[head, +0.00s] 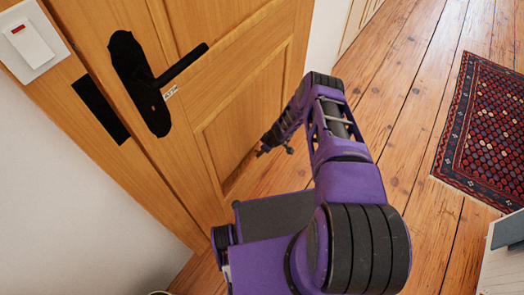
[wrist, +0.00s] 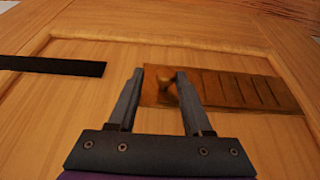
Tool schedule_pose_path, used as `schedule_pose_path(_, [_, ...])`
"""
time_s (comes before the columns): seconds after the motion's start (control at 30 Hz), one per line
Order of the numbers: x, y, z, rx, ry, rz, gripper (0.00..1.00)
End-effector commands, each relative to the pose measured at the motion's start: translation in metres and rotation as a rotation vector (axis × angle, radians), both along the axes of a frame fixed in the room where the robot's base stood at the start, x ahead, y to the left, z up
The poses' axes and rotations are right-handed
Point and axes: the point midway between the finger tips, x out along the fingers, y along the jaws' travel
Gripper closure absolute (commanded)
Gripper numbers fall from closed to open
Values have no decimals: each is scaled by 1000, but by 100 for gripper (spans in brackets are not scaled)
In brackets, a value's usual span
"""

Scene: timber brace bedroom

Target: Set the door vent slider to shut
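The door vent (wrist: 245,90) is a brown wooden plate with a row of narrow slanted slots, set in the door panel in the wrist view. Its small rounded knob (wrist: 166,82) is near the left end of the plate. My gripper (wrist: 159,73) is open, with one finger on each side of the knob in the picture. I cannot tell whether either finger touches it. Whether the slots are open or covered is not clear. In the head view my gripper (head: 272,148) is low in front of the door (head: 225,115); the vent does not show there.
A black door handle (head: 180,65) on a dark plate sticks out above. A white wall switch (head: 30,42) is at upper left. A black strip (wrist: 50,66) lies left of the vent. A patterned rug (head: 490,135) is on the wooden floor at right.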

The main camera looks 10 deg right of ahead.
Motion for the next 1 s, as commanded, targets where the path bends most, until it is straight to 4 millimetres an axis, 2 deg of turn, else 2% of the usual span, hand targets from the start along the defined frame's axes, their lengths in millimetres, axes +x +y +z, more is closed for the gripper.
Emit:
schedule_pose_path(0.07, [0,0,0,0,0,0,40])
schedule_pose_path(0.3, [-1,1,1,3,2,2,40])
schedule_pose_path(0.47, [-4,-2,14,4,4,0,40])
schedule_pose_path(1.0, [-36,-36,127,3,0,0,40])
